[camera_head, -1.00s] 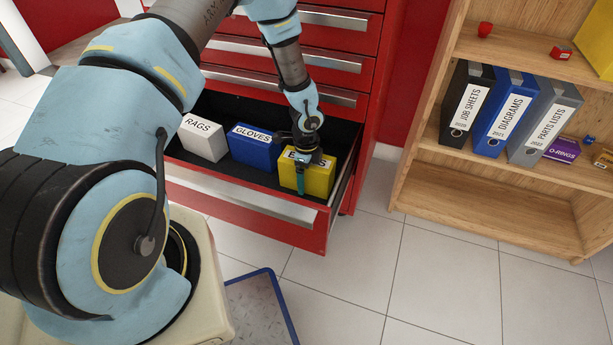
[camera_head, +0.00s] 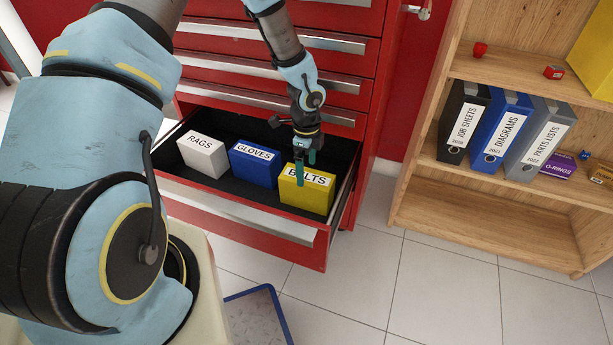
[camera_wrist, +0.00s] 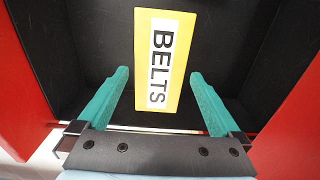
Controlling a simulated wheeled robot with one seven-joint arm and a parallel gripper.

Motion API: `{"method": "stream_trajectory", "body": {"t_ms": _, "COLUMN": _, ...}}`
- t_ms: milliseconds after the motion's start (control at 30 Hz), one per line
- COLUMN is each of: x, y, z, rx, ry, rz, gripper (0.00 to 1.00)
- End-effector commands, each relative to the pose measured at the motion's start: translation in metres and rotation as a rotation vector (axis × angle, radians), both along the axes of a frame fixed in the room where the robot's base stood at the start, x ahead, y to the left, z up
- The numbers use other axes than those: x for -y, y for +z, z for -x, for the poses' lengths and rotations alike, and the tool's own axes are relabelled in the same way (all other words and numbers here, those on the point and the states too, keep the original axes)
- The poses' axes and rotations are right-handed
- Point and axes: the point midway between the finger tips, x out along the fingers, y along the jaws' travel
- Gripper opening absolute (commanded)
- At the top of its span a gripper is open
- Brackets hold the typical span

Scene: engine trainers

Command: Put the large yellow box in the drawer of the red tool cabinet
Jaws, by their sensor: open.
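The large yellow box (camera_head: 306,193), labelled BELTS, stands inside the open bottom drawer (camera_head: 240,212) of the red tool cabinet (camera_head: 392,75), at the drawer's right end. The wrist view shows the box's labelled top (camera_wrist: 162,60) with black drawer floor around it. My gripper (camera_head: 306,170) is above the box with its teal fingers pointing down. In the wrist view my gripper (camera_wrist: 160,95) is open and empty, its fingers spread wider than the box and apart from it.
A white RAGS box (camera_head: 203,153) and a blue GLOVES box (camera_head: 255,162) stand left of the yellow box in the drawer. A wooden shelf (camera_head: 480,212) with binders and small boxes stands at right. The tiled floor (camera_head: 385,275) between them is clear.

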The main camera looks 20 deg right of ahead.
Motion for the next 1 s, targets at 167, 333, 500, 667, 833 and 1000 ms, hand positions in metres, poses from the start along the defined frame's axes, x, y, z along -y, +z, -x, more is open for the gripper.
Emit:
{"method": "stream_trajectory", "body": {"t_ms": 167, "x": 0.0, "y": 0.01, "z": 0.0, "rx": 0.001, "ry": -0.001, "rz": -0.001, "gripper": 1.0}}
{"method": "stream_trajectory", "body": {"t_ms": 333, "x": -0.004, "y": 0.013, "z": -0.002, "rx": 0.002, "ry": 0.018, "rz": -0.002, "gripper": 1.0}}
{"method": "stream_trajectory", "body": {"t_ms": 500, "x": -0.043, "y": 0.051, "z": -0.022, "rx": 0.03, "ry": 0.244, "rz": -0.017, "gripper": 1.0}}
{"method": "stream_trajectory", "body": {"t_ms": 667, "x": -0.122, "y": 0.116, "z": -0.037, "rx": 0.072, "ry": 0.718, "rz": -0.024, "gripper": 1.0}}
{"method": "stream_trajectory", "body": {"t_ms": 833, "x": -0.204, "y": 0.178, "z": -0.026, "rx": 0.1, "ry": 1.27, "rz": 0.006, "gripper": 1.0}}
{"method": "stream_trajectory", "body": {"t_ms": 1000, "x": -0.265, "y": 0.222, "z": 0.005, "rx": 0.097, "ry": 1.78, "rz": 0.074, "gripper": 1.0}}
